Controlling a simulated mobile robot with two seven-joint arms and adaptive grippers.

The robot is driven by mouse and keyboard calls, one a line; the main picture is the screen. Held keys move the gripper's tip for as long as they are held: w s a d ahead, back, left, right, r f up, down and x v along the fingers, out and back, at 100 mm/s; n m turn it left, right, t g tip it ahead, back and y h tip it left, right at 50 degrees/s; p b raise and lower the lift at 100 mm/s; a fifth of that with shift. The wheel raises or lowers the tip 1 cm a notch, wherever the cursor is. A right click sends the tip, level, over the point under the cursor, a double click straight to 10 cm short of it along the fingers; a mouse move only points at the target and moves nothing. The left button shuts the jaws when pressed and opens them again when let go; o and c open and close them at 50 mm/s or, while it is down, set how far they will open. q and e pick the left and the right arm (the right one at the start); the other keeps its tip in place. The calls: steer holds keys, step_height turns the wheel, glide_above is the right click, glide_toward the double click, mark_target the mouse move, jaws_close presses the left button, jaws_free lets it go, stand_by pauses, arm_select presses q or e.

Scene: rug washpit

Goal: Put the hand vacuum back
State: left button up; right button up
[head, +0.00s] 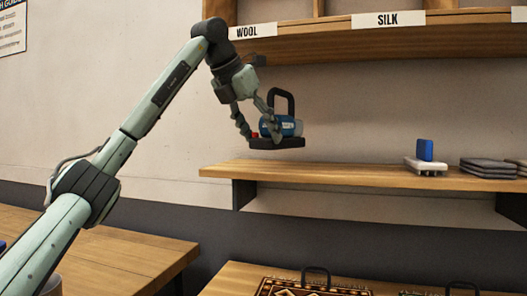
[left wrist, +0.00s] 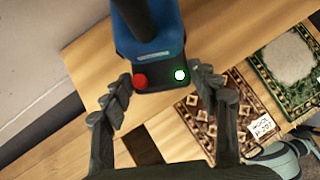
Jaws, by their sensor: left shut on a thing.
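The hand vacuum (head: 283,125) has a blue body, a black loop handle on top and a dark flat base. My left gripper (head: 257,134) is shut on its left end and holds it in the air, roughly level, just above the left part of the wooden wall shelf (head: 330,175). A gap shows between its base and the shelf top. In the left wrist view the vacuum (left wrist: 150,45) shows a red button and a lit green-white spot at its near end, between the fingers of my left gripper (left wrist: 165,82).
On the shelf's right side stand a white block with a blue piece (head: 426,160) and dark flat stacks (head: 488,168). The shelf's left half is clear. An upper shelf (head: 330,38) carries WOOL and SILK labels. Tables with patterned rugs (left wrist: 285,70) lie below.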

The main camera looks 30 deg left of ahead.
mark_target(260, 146)
arm_select(q)
steer(key=shift+w+d+f, duration=0.15)
steer(key=shift+w+f, duration=0.15)
steer(key=shift+w, duration=0.15)
steer(key=shift+f, duration=1.85)
steer(key=shift+f, duration=0.1)
steer(key=o, duration=1.3)
steer(key=shift+s, duration=0.1)
steer(key=v, duration=1.2)
